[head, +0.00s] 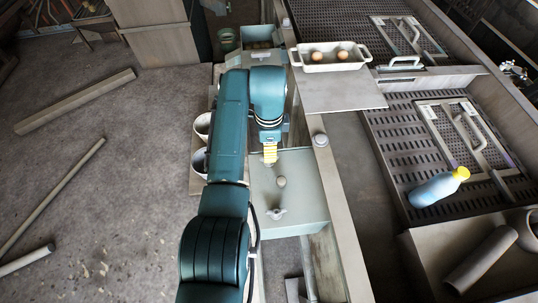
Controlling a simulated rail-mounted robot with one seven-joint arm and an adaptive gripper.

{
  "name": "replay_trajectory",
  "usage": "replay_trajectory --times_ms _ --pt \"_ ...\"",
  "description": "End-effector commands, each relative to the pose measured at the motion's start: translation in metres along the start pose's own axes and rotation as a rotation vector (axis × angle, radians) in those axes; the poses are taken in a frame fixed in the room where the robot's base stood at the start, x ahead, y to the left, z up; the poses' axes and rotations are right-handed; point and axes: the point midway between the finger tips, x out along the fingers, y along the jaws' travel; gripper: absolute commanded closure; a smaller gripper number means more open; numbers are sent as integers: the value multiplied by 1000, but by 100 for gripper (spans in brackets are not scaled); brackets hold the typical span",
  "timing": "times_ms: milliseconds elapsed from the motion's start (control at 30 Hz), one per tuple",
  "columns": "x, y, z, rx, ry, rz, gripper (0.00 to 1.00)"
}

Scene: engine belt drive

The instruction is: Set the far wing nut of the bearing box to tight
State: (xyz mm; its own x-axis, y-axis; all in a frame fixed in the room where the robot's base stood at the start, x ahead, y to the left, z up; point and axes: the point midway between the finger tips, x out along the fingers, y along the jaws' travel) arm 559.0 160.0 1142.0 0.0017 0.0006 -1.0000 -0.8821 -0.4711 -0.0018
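The bearing box (305,205) is a pale grey-green box below and in front of my arm. A wing nut (276,214) stands on the near part of its top. A small round knob (281,181) sits farther back on the same top. My gripper (270,156), with yellow parts, points down at the far end of the box top. The far wing nut cannot be made out; my gripper covers that area. Whether the fingers are open or shut, or touch anything, is too small to tell.
A rail with a round grey knob (320,140) runs along the box's right side. A white tray (332,58) with two round brown things stands on a board behind. A blue bottle with a yellow cap (437,188) lies on the slotted panel at right. Pale bowls (201,125) sit left of my arm.

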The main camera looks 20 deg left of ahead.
Motion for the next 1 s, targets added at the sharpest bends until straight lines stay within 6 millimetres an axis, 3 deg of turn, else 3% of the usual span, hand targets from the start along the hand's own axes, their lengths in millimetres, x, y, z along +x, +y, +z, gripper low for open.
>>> replay_trajectory --times_ms 100,300,867,1000 --pt "-27 0 0 0 0 -1 49" --pt "-50 0 0 0 0 2 49" --pt "-51 0 0 0 0 3 49" --pt "-56 -14 -18 -60 21 -117 49"
